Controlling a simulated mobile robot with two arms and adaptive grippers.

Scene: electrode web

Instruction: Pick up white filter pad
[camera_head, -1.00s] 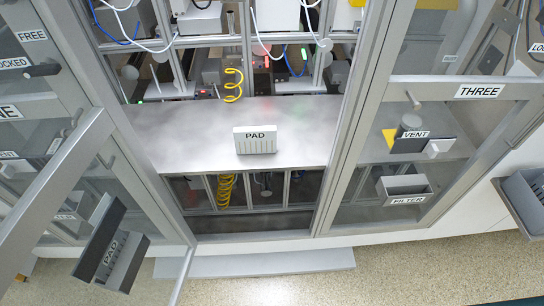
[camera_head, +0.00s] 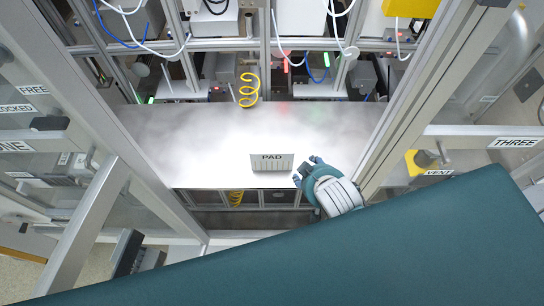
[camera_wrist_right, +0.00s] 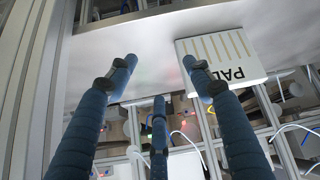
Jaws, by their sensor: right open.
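The white filter pad (camera_head: 272,163) is a pale block labelled PAD. It stands near the front edge of the shiny metal shelf (camera_head: 200,140) in the open cabinet bay. My right gripper (camera_head: 307,170) is just to the right of the pad in the head view, over the shelf's front edge. In the right wrist view the gripper's fingers (camera_wrist_right: 158,75) are spread and empty. The pad (camera_wrist_right: 222,57) shows its slotted face there, beside and partly behind one fingertip. I cannot tell whether that finger touches it. My left gripper is not in view.
A cabinet post (camera_head: 425,100) stands close to the right of my right gripper. The open door frame (camera_head: 85,225) is on the left. A yellow coiled hose (camera_head: 249,90) hangs behind the shelf. The left part of the shelf is clear.

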